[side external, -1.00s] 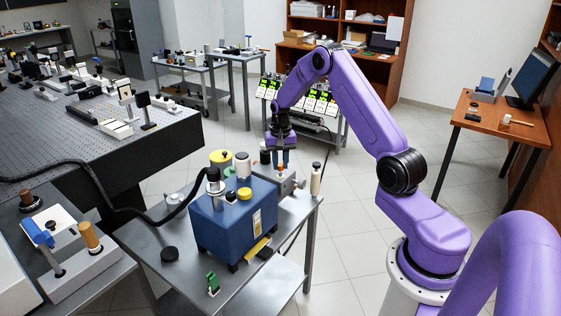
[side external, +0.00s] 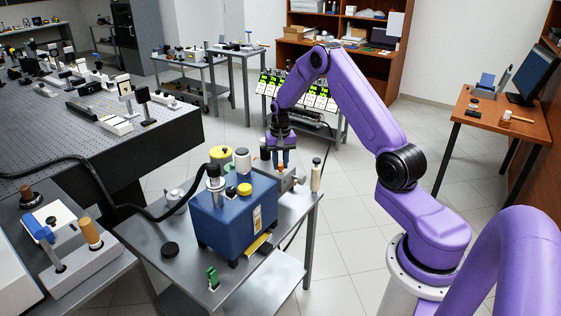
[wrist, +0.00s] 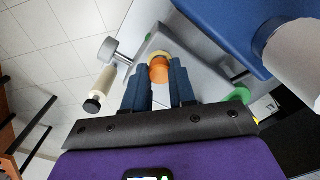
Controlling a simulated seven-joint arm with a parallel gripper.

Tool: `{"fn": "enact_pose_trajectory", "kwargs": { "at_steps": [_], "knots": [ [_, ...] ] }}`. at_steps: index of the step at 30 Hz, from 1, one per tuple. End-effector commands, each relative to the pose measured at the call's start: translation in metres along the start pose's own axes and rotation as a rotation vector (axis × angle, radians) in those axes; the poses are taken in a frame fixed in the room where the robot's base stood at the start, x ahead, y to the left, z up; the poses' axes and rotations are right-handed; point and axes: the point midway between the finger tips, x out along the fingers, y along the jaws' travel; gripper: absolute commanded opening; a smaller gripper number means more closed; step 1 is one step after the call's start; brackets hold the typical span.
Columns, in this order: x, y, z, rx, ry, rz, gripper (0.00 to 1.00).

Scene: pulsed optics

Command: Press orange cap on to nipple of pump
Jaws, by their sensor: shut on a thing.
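The orange cap (wrist: 159,70) is between the blue fingertips of my gripper (wrist: 160,84) in the wrist view, and the fingers are shut on it. A pale ring (wrist: 159,54) shows just beyond the cap, over a grey metal body (wrist: 185,48). I cannot tell whether the cap is seated on the ring or only close to it. In the side view my gripper (side external: 283,160) points down at the grey block at the back right of the cart, behind the blue box (side external: 235,218). The cap and nipple there are too small and too covered to make out.
A dark-topped cream cylinder (side external: 316,175) stands right of my gripper. The floor to the right is clear.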

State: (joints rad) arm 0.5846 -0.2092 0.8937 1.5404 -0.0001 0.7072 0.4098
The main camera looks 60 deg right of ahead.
Motion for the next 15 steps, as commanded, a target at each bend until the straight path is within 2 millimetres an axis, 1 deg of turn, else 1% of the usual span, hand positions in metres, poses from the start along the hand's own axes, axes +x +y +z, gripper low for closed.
{"fn": "enact_pose_trajectory", "kwargs": {
  "at_steps": [12,13,14,15],
  "knots": [
    [0.0081,0.0004,-0.0002,0.001,0.0,0.0,0.0],
    [0.0079,0.0004,-0.0004,0.001,0.0,0.0,0.31],
    [0.0078,0.0004,-0.0004,0.001,0.001,0.0,0.41],
    [0.0077,0.0003,-0.0004,0.001,0.001,0.0,0.54]
  ]
}}
